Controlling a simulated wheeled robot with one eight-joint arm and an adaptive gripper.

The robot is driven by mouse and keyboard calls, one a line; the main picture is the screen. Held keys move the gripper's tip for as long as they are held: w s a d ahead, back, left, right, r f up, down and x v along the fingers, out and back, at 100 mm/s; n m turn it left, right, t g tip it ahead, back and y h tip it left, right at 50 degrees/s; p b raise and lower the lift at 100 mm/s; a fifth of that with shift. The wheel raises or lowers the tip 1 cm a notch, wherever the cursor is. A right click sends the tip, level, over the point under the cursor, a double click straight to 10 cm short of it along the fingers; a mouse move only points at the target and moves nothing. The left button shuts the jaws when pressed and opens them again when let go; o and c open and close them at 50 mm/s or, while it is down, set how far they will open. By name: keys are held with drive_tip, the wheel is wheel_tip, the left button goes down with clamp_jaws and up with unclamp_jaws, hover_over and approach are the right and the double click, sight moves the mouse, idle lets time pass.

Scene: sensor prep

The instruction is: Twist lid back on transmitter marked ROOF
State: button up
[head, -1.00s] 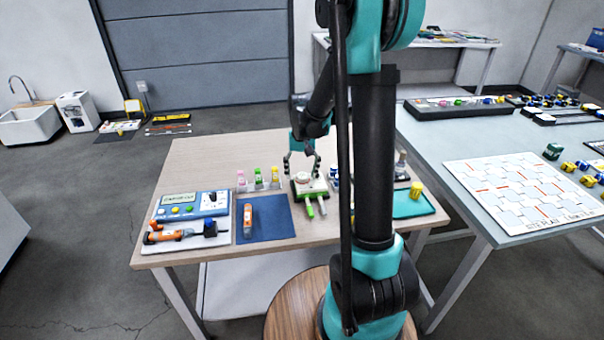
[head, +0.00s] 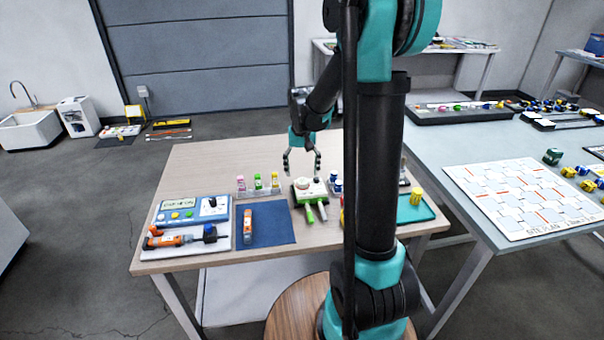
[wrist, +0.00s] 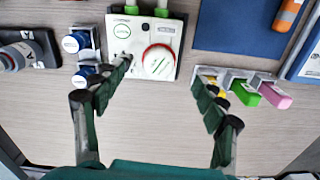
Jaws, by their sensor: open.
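A white box with green prongs (wrist: 112,60) stands on the table; it also shows in the head view (head: 318,191). A round white lid with a red rim (wrist: 159,61) sits on the box, right of a green printed ring; it also shows in the head view (head: 303,184). I cannot tell whether the lid is seated tight, and I cannot read a ROOF mark. My gripper (wrist: 163,72) is open and empty, its fingers spread to either side of the lid's near side. In the head view my gripper (head: 302,165) is above and behind the box, apart from the lid.
Bottles with blue caps (wrist: 75,42) stand close left of the box. A rack with pink, green and yellow items (head: 258,184) stands beside it. A blue mat (head: 275,222) holds an orange tool (head: 247,226). The table's back half (head: 220,160) is clear.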

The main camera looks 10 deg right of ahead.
drive_tip(key=shift+r, duration=1.5)
drive_tip(key=shift+s, duration=0.1)
drive_tip(key=shift+s+d, duration=0.1)
drive_tip(key=shift+s, duration=0.2)
drive_tip(key=s+d+f+t, duration=0.1)
drive_tip(key=s+f, duration=0.1)
drive_tip(key=s, duration=0.5)
drive_tip(key=s+d+f+n+t, duration=0.1)
drive_tip(key=s+f, duration=0.1)
drive_tip(key=s, duration=0.5)
drive_tip(key=s+d+f+t, duration=0.2)
drive_tip(key=s, duration=0.5)
drive_tip(key=shift+s, duration=0.15)
drive_tip(key=shift+r, duration=0.1)
drive_tip(key=shift+c, duration=0.5)
drive_tip(key=c, duration=0.3)
